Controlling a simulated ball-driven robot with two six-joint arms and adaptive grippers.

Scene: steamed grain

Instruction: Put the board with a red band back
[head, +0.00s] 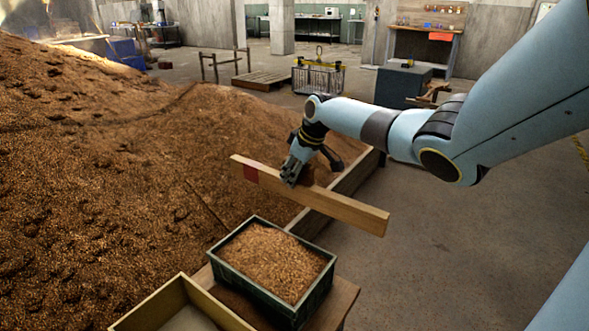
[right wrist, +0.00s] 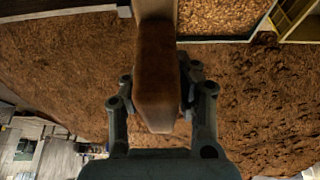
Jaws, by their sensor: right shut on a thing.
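The board with a red band is a long pale wooden plank (head: 345,208) in the head view. It slants from upper left to lower right, and its dark red band (head: 251,174) is near the left end. My right gripper (head: 294,173) is shut on the board just right of the band. The board appears held in the air across the heap's edge; its exact height is hard to tell. In the right wrist view, the board (right wrist: 156,75) runs between both fingers of the gripper (right wrist: 158,92). My left gripper is not in view.
A large heap of brown grain (head: 110,190) fills the left. A low wooden wall (head: 352,180) borders it, partly hidden behind the board. A green crate of grain (head: 303,307) and an open wooden box (head: 152,316) stand in front. Bare floor (head: 440,250) lies to the right.

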